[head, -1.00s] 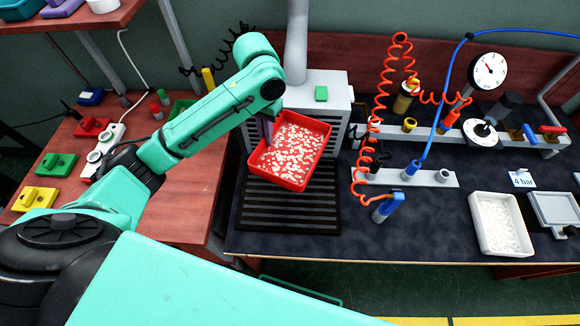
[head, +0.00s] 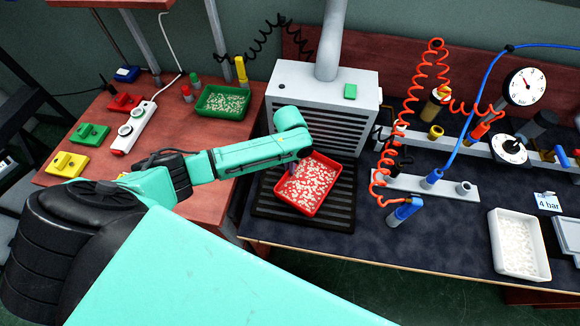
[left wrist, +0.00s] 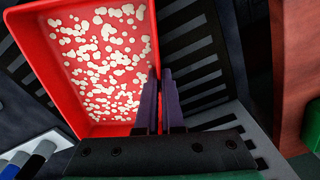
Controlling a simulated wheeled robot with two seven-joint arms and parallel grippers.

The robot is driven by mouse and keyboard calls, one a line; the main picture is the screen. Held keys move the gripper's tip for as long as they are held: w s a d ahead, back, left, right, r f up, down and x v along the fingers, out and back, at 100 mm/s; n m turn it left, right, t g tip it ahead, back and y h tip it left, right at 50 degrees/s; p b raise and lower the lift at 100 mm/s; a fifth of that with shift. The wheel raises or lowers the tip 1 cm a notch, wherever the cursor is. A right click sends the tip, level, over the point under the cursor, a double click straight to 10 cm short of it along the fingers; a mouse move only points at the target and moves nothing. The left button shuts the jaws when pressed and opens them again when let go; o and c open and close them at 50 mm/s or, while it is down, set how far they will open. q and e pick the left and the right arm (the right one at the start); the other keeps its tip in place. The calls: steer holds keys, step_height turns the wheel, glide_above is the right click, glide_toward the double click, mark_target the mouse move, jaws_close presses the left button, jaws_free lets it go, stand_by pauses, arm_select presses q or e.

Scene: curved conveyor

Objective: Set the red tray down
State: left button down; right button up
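The red tray (head: 309,183), filled with pale round pieces, is over the black slatted grate (head: 300,221) in front of a grey vented box. It looks roughly level and turned a little against the slats. I cannot tell whether it touches them. My left gripper (head: 293,165) is at its left rim. In the left wrist view, the two dark fingers (left wrist: 165,88) are closed on the wall of the tray (left wrist: 92,130), with slats visible beyond. My right gripper is not in view.
The grey vented box (head: 325,95) stands right behind the tray. Orange coiled hoses (head: 381,160) and a blue fitting (head: 404,212) rise to the right. A white tray (head: 518,244) is further right. A green tray (head: 222,102) sits on the left bench.

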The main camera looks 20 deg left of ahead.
arm_select(q)
steer(key=c, duration=1.1)
jaws_free()
steer(key=shift+f, duration=0.1)
steer(key=shift+o, duration=0.2)
step_height(320, 180, up, 12)
steer(key=shift+s, duration=0.1)
